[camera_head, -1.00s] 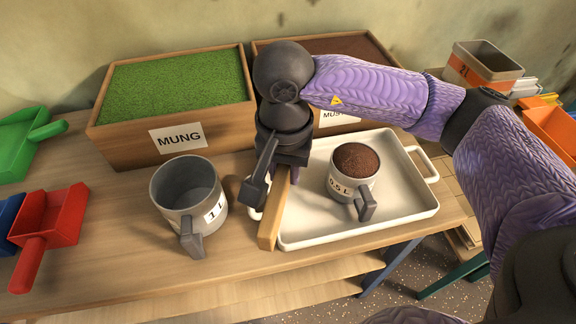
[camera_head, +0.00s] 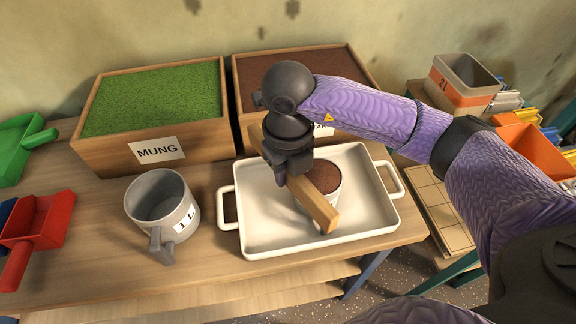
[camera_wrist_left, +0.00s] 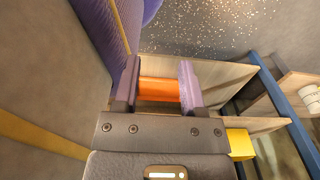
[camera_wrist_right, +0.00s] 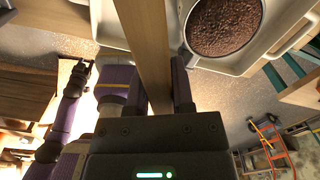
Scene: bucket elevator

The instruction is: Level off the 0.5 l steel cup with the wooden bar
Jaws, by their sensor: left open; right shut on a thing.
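The 0.5 l steel cup (camera_head: 326,178) stands upright in the white tray, filled with brown seeds. In the right wrist view the seed surface (camera_wrist_right: 222,27) looks rounded, in the head view flatter. My right gripper (camera_head: 284,177) is shut on the wooden bar (camera_head: 318,206), which also shows in the right wrist view (camera_wrist_right: 149,45). The bar lies across the left part of the cup's mouth in the head view; whether it touches the rim I cannot tell. My left gripper (camera_wrist_left: 159,88) is open and empty, seen only in its own wrist view, away from the cup.
The white tray (camera_head: 262,243) has room around the cup. A grey 1 l cup (camera_head: 160,205) stands left of it. The mung crate (camera_head: 155,140) and a crate of brown seeds (camera_head: 245,80) stand behind. Red (camera_head: 40,225) and green scoops (camera_head: 20,145) lie at the left.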

